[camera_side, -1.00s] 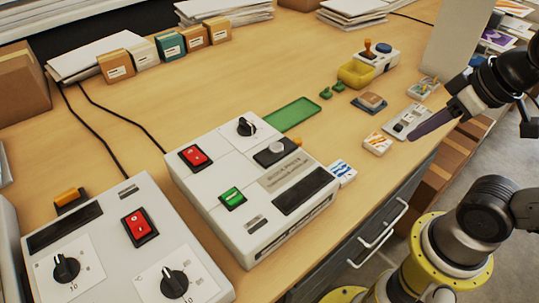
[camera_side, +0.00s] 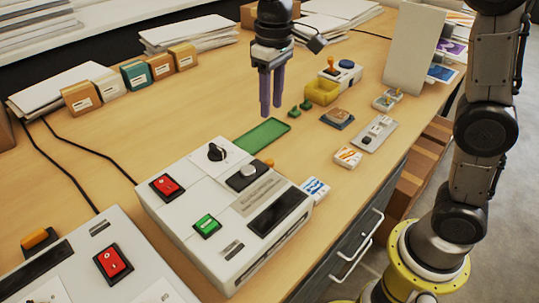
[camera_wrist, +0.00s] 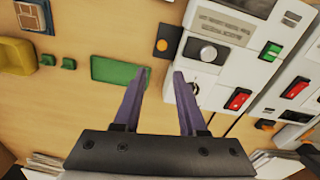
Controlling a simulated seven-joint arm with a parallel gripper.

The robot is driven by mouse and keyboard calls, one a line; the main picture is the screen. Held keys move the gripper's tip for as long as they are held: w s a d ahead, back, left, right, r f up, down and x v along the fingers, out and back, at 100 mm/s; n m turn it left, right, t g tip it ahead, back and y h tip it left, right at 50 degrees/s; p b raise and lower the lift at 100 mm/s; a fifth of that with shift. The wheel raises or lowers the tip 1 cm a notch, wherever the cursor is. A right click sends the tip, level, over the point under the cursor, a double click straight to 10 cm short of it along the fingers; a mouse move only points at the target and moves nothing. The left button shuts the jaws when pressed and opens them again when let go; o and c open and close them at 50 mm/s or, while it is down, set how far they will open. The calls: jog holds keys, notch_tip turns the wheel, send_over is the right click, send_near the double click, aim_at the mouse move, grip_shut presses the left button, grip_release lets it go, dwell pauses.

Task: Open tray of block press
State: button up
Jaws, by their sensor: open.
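The white block press (camera_side: 165,213) stands in the middle of the side view, with a red switch, a green switch, a black knob and a round-knobbed slider on top. A flat green tray (camera_side: 262,136) lies against its far side; it also shows in the wrist view (camera_wrist: 112,70). A small orange knob (camera_side: 267,163) sits at the press's far right edge. My gripper (camera_side: 271,110) is open and empty, with purple fingers pointing down above the table near the green tray. In the wrist view its fingertips (camera_wrist: 162,72) appear between the tray and the press.
A second white machine (camera_side: 75,278) stands at the front left. Small green blocks (camera_side: 300,108), a yellow bin (camera_side: 322,91) and patterned blocks (camera_side: 347,157) lie beyond the press. Boxes (camera_side: 135,75) and paper stacks line the back. Table left of the green tray is clear.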

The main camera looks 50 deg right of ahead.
aim_at(270, 161)
jog(key=f, duration=1.5)
jog(key=shift+a, duration=0.25)
grip_shut()
dwell(0.9)
